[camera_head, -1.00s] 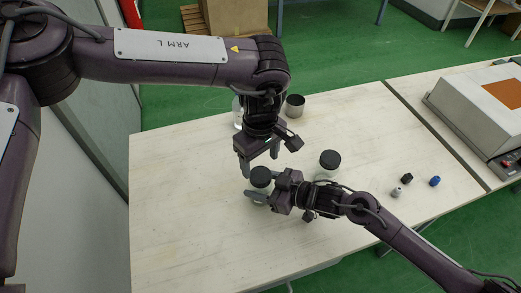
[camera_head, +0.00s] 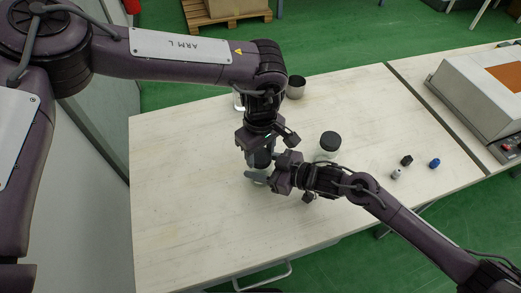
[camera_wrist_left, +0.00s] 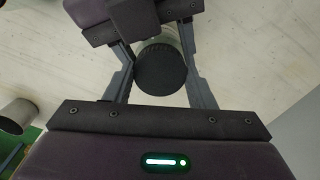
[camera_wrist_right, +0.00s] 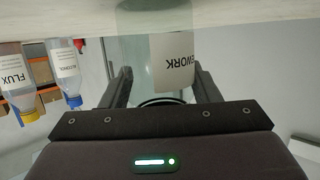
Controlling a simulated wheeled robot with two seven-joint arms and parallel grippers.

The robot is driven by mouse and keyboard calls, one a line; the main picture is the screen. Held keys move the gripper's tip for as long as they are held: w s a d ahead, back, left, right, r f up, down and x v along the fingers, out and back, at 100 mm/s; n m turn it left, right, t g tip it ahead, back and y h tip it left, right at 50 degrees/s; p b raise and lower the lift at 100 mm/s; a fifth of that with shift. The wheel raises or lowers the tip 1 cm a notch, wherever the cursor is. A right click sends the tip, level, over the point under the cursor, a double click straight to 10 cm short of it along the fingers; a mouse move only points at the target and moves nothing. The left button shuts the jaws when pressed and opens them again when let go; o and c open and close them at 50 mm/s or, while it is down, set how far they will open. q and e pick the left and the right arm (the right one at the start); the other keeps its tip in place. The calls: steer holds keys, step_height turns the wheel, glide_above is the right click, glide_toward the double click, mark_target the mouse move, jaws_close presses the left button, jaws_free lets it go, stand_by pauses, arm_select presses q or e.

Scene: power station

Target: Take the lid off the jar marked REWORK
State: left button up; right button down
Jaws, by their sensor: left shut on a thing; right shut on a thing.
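The jar marked REWORK shows in the right wrist view (camera_wrist_right: 174,62), upside down in the picture, with its label between the fingers. In the head view the jar (camera_head: 257,177) stands on the table, mostly covered by my grippers. Its round black lid (camera_wrist_left: 160,68) shows in the left wrist view between the left fingers. My left gripper (camera_head: 262,157) comes from above and is shut on the lid. My right gripper (camera_head: 262,178) comes from the right, lower down, and is shut on the jar body. I see no gap between lid and jar.
Small black (camera_head: 407,160), white (camera_head: 397,174) and blue (camera_head: 434,163) pieces lie at right. FLUX (camera_wrist_right: 15,85) and ALCOHOL (camera_wrist_right: 67,75) bottles show. The table's left is clear.

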arm_select(q)
steer(key=n, duration=0.5)
steer(key=shift+d+n, duration=0.1)
steer(key=shift+n, duration=0.3)
steer(key=shift+c, duration=0.5)
steer(key=n, duration=0.8)
steer(key=o, duration=1.1)
steer(key=shift+r, duration=0.1)
